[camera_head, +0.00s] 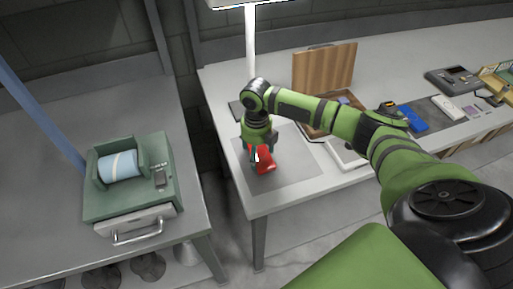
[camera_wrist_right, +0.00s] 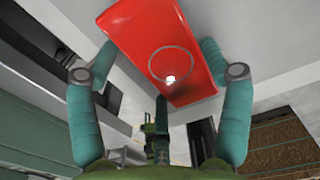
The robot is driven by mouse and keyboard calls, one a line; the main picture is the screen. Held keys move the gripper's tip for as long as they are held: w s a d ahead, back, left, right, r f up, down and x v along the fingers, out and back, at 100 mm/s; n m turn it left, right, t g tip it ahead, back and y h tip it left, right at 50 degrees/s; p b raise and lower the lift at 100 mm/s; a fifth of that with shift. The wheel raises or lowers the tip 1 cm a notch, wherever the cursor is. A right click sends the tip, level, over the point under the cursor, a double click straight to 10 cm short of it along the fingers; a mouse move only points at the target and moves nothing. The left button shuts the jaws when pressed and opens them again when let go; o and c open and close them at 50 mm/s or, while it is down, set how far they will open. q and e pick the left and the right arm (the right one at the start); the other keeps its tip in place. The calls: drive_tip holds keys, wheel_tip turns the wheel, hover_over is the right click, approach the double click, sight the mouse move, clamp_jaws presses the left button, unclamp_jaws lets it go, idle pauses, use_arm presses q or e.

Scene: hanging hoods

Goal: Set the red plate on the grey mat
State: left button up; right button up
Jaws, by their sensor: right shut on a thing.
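The red plate (camera_head: 265,163) is a rectangular red piece, over the grey mat (camera_head: 301,170) on the right-hand table. My right gripper (camera_head: 257,152) points down and is shut on the red plate, which looks tilted. In the right wrist view the plate (camera_wrist_right: 165,45), with a ring outline and a bright spot, lies between the teal fingers of my right gripper (camera_wrist_right: 160,52). I cannot tell whether the plate touches the mat. The gripper hides part of the plate. My left gripper is not in view.
A lamp post (camera_head: 250,45) stands behind the mat. An open wooden case (camera_head: 323,70) and a white tray (camera_head: 345,154) are right of it. A blue item (camera_head: 411,118) lies farther right. A green machine (camera_head: 130,185) stands on the left table, across a gap.

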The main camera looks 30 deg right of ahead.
drive_tip(key=shift+f+p, duration=0.2)
drive_tip(key=shift+p, duration=0.15)
idle(0.4)
drive_tip(key=shift+f+b, duration=0.4)
drive_tip(key=shift+f, duration=0.25)
drive_tip(key=o, duration=1.2)
